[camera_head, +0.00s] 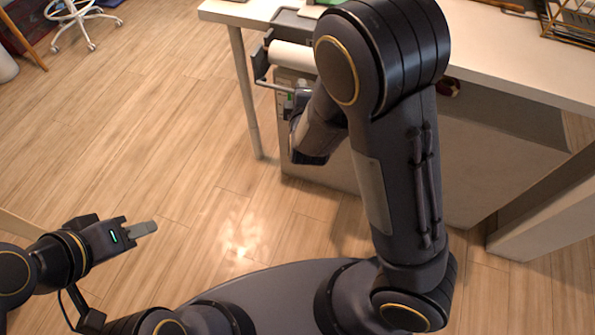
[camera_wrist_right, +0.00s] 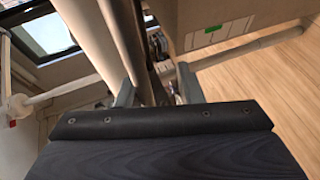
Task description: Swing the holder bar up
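A white roll (camera_head: 291,56) sits in a dark holder bracket (camera_head: 261,64) at the table's left edge in the head view. A thin grey bar (camera_head: 273,87) runs from the bracket's lower end toward my right gripper, whose fingertips my own wrist hides there. In the right wrist view my right gripper (camera_wrist_right: 157,91) has its two fingers apart, with dark and pale parts behind the gap. I cannot tell whether the bar lies between them. My left gripper (camera_head: 143,229) is over the floor at lower left, away from the table. Its fingers look like one grey block.
The white table (camera_head: 515,55) stands at the top right, with a leg (camera_head: 246,95) left of the roll and a pale cabinet (camera_head: 345,168) below. A wire rack (camera_head: 572,22) is at the table's right.

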